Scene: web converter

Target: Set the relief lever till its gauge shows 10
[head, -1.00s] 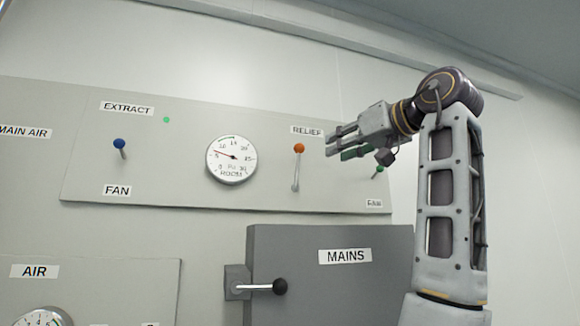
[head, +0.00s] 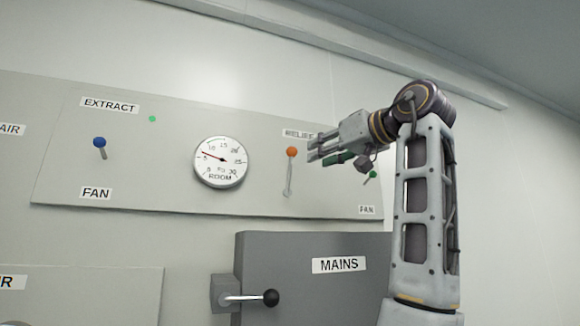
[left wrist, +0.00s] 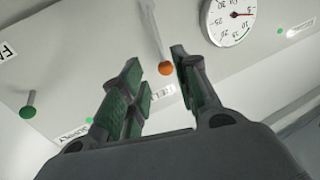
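The relief lever, an orange ball knob (head: 291,152) on a pale stem, stands upright under the RELIEF label, which is partly covered by my gripper. The ROOM gauge (head: 221,162) is left of it; its red needle points left, between 5 and 10, nearer 5. My left gripper (head: 313,149) is just right of the knob, fingers pointing at it. In the left wrist view the green-padded fingers (left wrist: 160,78) are apart and empty. The orange knob (left wrist: 165,68) shows in the gap between them, beyond the tips; I see no contact. The gauge (left wrist: 230,18) is upside down there.
A blue FAN lever (head: 100,142) is at the panel's left. A green FAN lever (head: 373,174) is right of the relief lever, close below my gripper. The grey MAINS box (head: 310,290) with a black-knobbed handle (head: 270,298) juts out below.

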